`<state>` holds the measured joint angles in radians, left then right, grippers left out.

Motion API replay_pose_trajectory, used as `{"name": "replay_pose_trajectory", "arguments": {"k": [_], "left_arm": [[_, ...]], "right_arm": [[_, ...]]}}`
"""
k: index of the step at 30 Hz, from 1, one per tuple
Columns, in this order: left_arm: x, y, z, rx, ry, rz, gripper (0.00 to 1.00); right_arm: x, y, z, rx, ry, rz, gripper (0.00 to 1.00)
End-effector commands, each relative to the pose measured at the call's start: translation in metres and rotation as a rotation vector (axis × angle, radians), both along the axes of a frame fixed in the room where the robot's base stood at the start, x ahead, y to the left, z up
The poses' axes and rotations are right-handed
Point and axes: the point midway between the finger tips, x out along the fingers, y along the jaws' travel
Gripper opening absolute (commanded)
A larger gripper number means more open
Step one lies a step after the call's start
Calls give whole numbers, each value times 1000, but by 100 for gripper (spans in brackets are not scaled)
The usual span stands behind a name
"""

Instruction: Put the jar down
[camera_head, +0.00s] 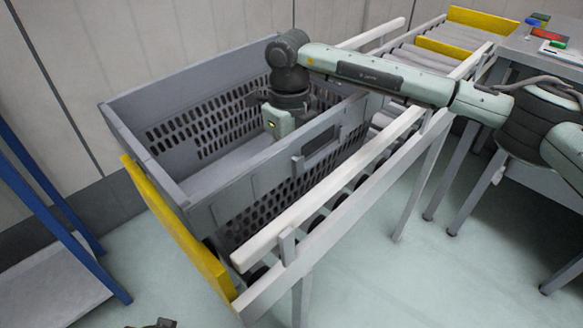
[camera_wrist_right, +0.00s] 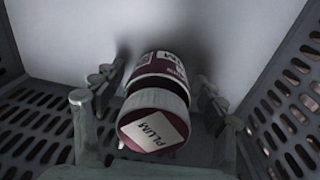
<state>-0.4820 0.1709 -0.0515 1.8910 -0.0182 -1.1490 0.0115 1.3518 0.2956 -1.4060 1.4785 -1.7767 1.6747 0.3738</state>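The jar (camera_wrist_right: 158,100) shows in the right wrist view, with a dark red body, a pale ribbed lid edge and a PLUM label on its lid. It is inside the grey crate (camera_head: 245,190), over the pale floor; I cannot tell whether it stands or leans. My right gripper (camera_wrist_right: 160,80) has one finger on each side of the jar, with a visible gap at both sides, so it looks open. In the head view my right gripper (camera_head: 278,122) reaches down into the crate; the near wall hides its fingers and the jar. A small dark part at the bottom edge may be my left gripper (camera_head: 152,323).
The crate sits on a roller conveyor with white side rails (camera_head: 330,190) and a yellow end stop (camera_head: 178,228). A blue-framed rack (camera_head: 60,205) stands at left. A grey table (camera_head: 545,50) with small coloured items is at the back right.

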Motion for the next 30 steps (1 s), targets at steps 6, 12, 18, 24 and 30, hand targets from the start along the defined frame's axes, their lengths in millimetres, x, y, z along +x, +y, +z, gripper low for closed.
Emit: {"name": "replay_pose_trajectory", "arguments": {"k": [6, 12, 18, 24, 30], "left_arm": [[0, 0, 1, 0, 1, 0, 74], [-2, 1, -5, 1, 8, 2, 74], [0, 1, 2, 5, 6, 2, 74], [4, 1, 12, 6, -10, 2, 74], [1, 2, 13, 9, -4, 3, 74]], "right_arm": [[0, 0, 1, 0, 0, 0, 71], [2, 1, 24, 2, -5, 0, 71], [3, 1, 68, 1, -6, 0, 71], [3, 2, 104, 1, -3, 0, 71], [3, 3, 120, 0, 0, 0, 71]]}}
